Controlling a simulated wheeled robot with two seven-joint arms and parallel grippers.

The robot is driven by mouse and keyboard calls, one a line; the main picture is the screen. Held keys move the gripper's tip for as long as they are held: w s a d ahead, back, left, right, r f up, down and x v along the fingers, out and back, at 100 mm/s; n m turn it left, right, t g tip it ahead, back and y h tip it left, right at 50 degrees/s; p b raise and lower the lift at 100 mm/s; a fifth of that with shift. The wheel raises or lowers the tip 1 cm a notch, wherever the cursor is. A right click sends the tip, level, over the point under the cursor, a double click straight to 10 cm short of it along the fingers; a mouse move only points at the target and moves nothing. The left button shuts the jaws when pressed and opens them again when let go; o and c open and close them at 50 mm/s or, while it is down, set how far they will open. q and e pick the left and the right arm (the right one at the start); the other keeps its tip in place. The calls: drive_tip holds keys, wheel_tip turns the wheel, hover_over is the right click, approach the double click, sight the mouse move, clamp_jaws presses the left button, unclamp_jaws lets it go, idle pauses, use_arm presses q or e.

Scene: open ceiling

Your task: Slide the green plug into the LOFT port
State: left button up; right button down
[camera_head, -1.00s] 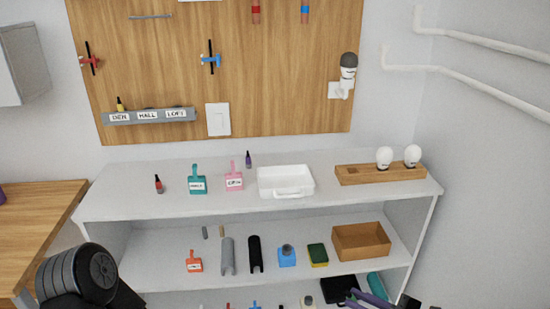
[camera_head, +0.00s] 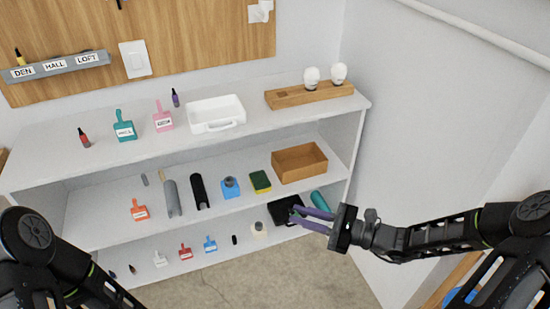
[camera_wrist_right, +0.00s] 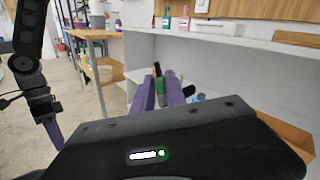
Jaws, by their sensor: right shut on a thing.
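My right gripper (camera_head: 296,212) has purple fingers and sits in front of the lower right part of the shelf. In the right wrist view its fingers (camera_wrist_right: 157,82) are shut on the green plug (camera_wrist_right: 161,86), a small green piece with a darker tip pointing away. The plug is hard to make out in the head view. The LOFT port lies at the LOFT label (camera_head: 87,57) on the grey rail (camera_head: 60,67), far up and left of this gripper. The port opening is too small to see. My left gripper (camera_wrist_right: 51,140) shows partly in the right wrist view.
A yellow plug (camera_head: 20,58) stands at DEN. The shelf top holds a red bottle (camera_head: 84,138), teal and pink tagged items, a white tray (camera_head: 240,125) and a wooden block with bulbs (camera_head: 290,98). Lower shelves hold a wooden box (camera_head: 321,163) and small items. Floor in front is clear.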

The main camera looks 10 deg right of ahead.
drive_tip(key=a+r+n+g+y, duration=0.1)
drive_tip(key=a+r+n+g, duration=0.2)
drive_tip(key=a+g, duration=0.3)
drive_tip(key=a+r+n+g+y, duration=0.2)
drive_tip(key=a+r+n+g, duration=0.2)
drive_tip(key=a, duration=0.4)
drive_tip(key=shift+a+n+g, duration=0.25)
drive_tip(key=shift+n+g, duration=0.25)
drive_tip(key=shift+g, duration=0.5)
drive_tip(key=shift+r, duration=0.1)
drive_tip(key=s+d+r+m+t, duration=0.2)
drive_tip(key=d+r+m+t, duration=0.1)
drive_tip(key=r+t, duration=0.1)
drive_tip(key=shift+d+r+t, duration=0.25)
drive_tip(key=shift+r+t, duration=0.15)
drive_tip(key=shift+t, duration=0.4)
drive_tip(key=w+a+m+t+h, duration=0.3)
drive_tip(key=w+a+m+t, duration=0.2)
drive_tip(key=w+a, duration=0.3)
drive_tip(key=shift+a+t, duration=0.4)
drive_tip(key=shift+t, duration=0.4)
use_arm(q)
drive_tip(key=shift+c, duration=0.2)
